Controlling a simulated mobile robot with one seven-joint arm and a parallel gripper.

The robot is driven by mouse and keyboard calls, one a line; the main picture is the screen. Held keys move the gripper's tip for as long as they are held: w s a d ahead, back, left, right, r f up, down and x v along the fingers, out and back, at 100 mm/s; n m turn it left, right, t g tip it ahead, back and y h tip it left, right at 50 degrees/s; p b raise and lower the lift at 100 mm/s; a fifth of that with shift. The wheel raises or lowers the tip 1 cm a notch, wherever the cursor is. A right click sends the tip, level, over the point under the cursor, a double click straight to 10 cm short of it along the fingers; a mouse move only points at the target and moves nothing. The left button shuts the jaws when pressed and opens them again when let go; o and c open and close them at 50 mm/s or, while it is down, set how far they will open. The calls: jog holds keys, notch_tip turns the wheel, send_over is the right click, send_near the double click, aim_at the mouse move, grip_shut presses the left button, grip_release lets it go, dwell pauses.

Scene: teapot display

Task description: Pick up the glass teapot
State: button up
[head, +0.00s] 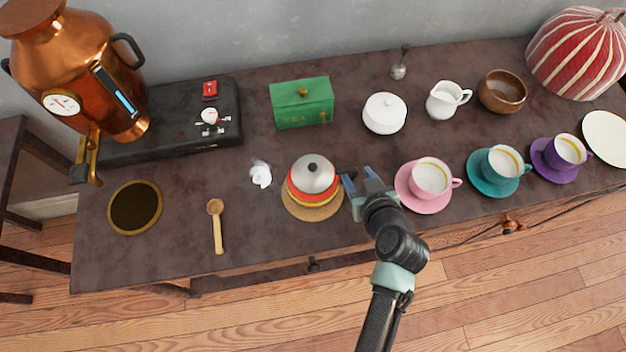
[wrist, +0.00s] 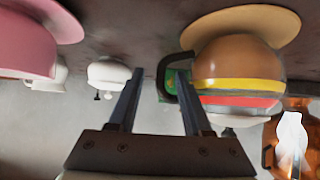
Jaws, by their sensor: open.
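The teapot (head: 314,186) stands upright on a round cork mat (head: 298,211), with a silver lid and red, orange and yellow bands. I cannot tell whether its body is glass. Its dark handle (head: 346,172) points right, towards my gripper (head: 361,183). My gripper is open just right of the teapot. In the wrist view, which is upside down, the teapot (wrist: 235,70) is right of my fingers (wrist: 158,75). The black handle (wrist: 162,80) shows in the gap, near the right finger, which hides part of it. I cannot tell whether they touch.
A pink cup and saucer (head: 428,182) stand close right of my gripper. A white sugar pot (head: 384,114) and green tea box (head: 301,103) stand behind. A small white thing (head: 260,174) and wooden spoon (head: 216,224) lie left. The table's front edge is close.

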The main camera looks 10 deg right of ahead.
jog(key=shift+x, duration=2.4)
jog(key=shift+c, duration=0.2)
grip_shut()
jog(key=shift+r, duration=0.2)
